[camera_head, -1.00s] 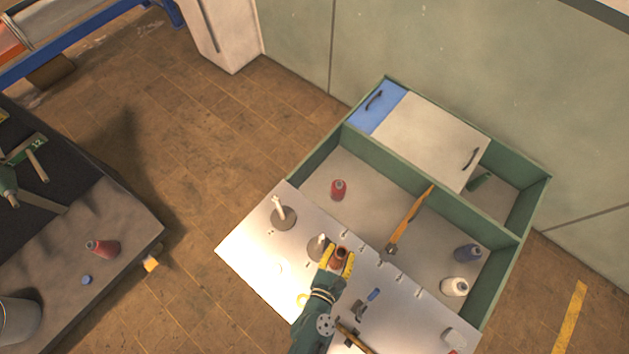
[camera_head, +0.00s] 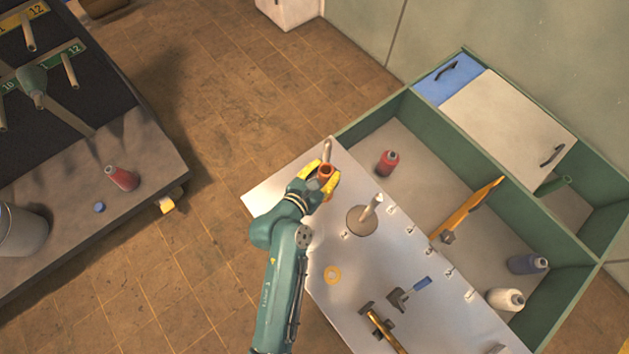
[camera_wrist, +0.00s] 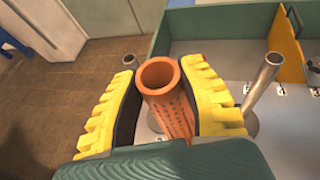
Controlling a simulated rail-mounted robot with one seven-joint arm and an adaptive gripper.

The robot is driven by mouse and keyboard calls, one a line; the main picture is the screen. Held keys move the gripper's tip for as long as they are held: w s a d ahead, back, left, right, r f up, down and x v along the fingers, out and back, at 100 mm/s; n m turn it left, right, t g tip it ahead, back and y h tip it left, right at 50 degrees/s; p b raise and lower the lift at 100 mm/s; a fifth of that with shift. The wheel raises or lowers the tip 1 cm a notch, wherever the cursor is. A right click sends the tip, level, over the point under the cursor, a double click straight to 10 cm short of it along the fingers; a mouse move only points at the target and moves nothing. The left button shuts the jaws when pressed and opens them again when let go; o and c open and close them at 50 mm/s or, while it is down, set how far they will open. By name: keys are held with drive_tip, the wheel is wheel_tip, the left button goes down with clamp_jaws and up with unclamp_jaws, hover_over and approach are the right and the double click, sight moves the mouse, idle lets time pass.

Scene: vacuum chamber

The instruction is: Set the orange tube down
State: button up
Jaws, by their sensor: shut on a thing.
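The orange tube (camera_head: 326,173) is hollow, open at its top and roughly upright. My gripper (camera_head: 325,175), with yellow finger pads, is shut on it near the left corner of the metal worktop (camera_head: 345,268). In the wrist view the tube (camera_wrist: 172,105) stands between both pads; its lower end is hidden. A metal post (camera_head: 327,149) rises just behind the tube, and its tip (camera_wrist: 130,61) shows behind the left pad. A second post (camera_head: 372,204) on a round base stands to the right, clear of the gripper. I cannot tell whether the tube touches the worktop.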

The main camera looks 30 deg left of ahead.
drive_tip(key=s+a+f+n+y+b, duration=0.1)
drive_tip(key=s+a+f+b, duration=0.1)
drive_tip(key=a+f+b, duration=0.35)
drive_tip(key=s+a+f+b, duration=0.1)
drive_tip(key=a+f+b, duration=0.1)
drive_tip(key=a+b, duration=0.65)
wheel_tip(320, 180, down, 9)
drive_tip(key=a+b, duration=0.1)
drive_tip(key=b, duration=0.1)
drive_tip(key=shift+s+a+f, duration=0.15)
drive_tip(key=shift+a+f, duration=0.05)
drive_tip(key=shift+a, duration=0.2)
drive_tip(key=shift+f, duration=0.1)
drive_tip(key=o, duration=1)
drive_tip(key=shift+o, duration=0.2)
